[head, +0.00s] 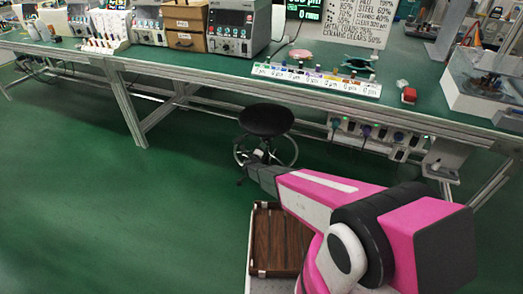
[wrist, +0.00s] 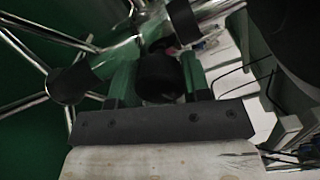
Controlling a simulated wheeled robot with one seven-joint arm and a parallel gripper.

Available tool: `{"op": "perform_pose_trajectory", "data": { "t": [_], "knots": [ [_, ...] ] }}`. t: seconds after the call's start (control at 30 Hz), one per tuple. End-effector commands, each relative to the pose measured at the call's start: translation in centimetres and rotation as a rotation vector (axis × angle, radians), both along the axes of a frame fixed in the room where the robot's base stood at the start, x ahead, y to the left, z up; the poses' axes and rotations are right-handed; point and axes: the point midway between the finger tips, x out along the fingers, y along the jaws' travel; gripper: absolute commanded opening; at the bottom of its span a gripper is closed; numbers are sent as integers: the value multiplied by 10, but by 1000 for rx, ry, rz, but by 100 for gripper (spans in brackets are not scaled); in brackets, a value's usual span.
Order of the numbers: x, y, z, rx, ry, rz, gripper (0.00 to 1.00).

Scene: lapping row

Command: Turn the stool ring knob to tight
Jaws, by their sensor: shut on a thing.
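The stool stands under the front edge of the bench, with a round black seat (head: 266,119) and a chrome foot ring (head: 292,150). In the wrist view its chrome ring and spokes (wrist: 45,33) fill the upper left. A round black knob (wrist: 160,77) sits between the two fingers of my gripper (wrist: 158,82), which is shut on it. My gripper (head: 250,168) also shows in the head view, low at the stool's ring, where the knob is too small to make out. I cannot read any tight mark.
A long green-topped bench (head: 200,66) runs across behind the stool, carrying instruments and a row of small coloured items. A brown wooden tray (head: 279,240) is below my arm. The green floor (head: 120,210) to the left is clear.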

Motion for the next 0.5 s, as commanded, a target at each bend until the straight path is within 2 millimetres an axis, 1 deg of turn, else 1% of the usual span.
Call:
{"op": "perform_pose_trajectory", "data": {
  "t": [0.5],
  "knots": [
    [-1,1,1,-463,167,2,20]
  ]
}}
